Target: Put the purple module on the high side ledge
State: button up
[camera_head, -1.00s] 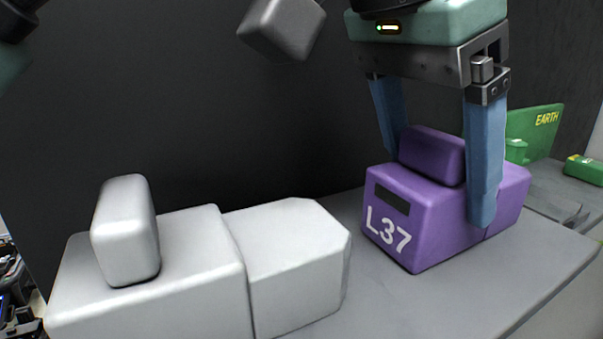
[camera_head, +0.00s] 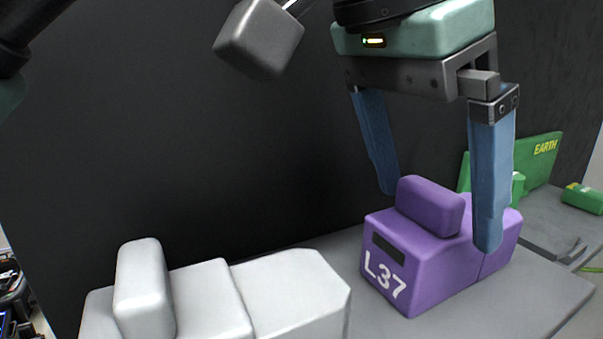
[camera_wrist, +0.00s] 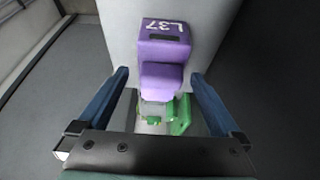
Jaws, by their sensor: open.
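The purple module (camera_head: 425,262), marked L37 and with a raised purple block on top, stands upright on a grey ledge (camera_head: 537,284) at the right of the head view. My gripper (camera_head: 438,222) is open, with its two blue fingers apart on either side of the module's upper part and nothing held between them. In the wrist view the module (camera_wrist: 163,45) lies beyond and between the open fingers of my gripper (camera_wrist: 163,78), on the pale surface of the ledge (camera_wrist: 205,22).
A white module-shaped block (camera_head: 290,290) is at the lower left of the same ledge. A dark wall (camera_head: 200,150) rises behind. A green panel marked EARTH (camera_head: 540,158) and a green block (camera_head: 583,198) are at the far right. A grey block (camera_head: 258,40) hangs at the top.

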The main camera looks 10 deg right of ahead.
jog(key=v, duration=0.9)
jog(key=shift+p, duration=0.3)
